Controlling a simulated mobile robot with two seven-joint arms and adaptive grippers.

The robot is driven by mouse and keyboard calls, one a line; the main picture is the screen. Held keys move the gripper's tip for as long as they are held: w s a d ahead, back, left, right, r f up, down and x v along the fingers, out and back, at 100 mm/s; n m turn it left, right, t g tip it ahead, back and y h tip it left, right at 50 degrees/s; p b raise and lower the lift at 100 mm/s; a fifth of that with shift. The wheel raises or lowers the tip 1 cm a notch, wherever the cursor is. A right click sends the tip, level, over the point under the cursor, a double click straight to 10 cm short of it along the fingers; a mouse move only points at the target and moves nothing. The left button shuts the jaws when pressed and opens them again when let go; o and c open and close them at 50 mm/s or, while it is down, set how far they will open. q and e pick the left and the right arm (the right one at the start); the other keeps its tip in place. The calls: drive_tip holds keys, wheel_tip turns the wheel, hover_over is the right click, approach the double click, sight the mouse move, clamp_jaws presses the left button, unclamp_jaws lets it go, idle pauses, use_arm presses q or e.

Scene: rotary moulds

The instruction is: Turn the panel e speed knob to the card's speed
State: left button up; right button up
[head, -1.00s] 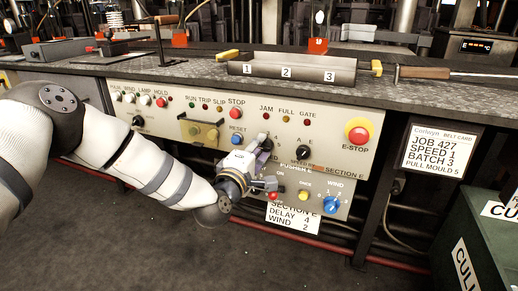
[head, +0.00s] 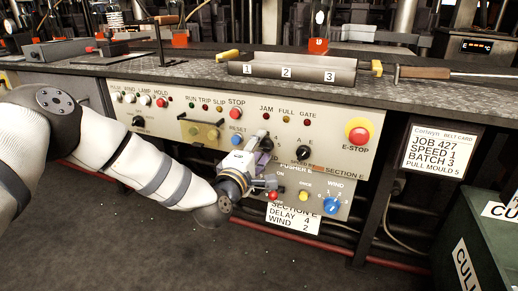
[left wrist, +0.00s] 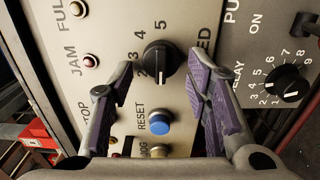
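The speed knob (left wrist: 161,58), black and round, sits on the cream panel in the left wrist view, with a dial of numbers around it. The exact number at its pointer is not clear to me. My left gripper (left wrist: 161,72) is open, with one purple-padded finger on each side of the knob and a gap on both sides. In the head view my left gripper (head: 258,160) is at the panel and largely hides the knob. The belt card (head: 437,152) reads job 427, speed 1, batch 3, pull mould 5. My right gripper is not in view.
A blue reset button (left wrist: 159,123) lies just below the knob in the wrist view. A delay knob (left wrist: 286,86) is to the right. The red E-stop (head: 358,132) and blue wind knob (head: 331,205) are further right in the head view. A tray (head: 290,70) stands on the bench above.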

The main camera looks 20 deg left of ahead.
use_arm(q)
drive_tip(key=s, duration=1.2)
drive_tip(key=shift+a, duration=0.2)
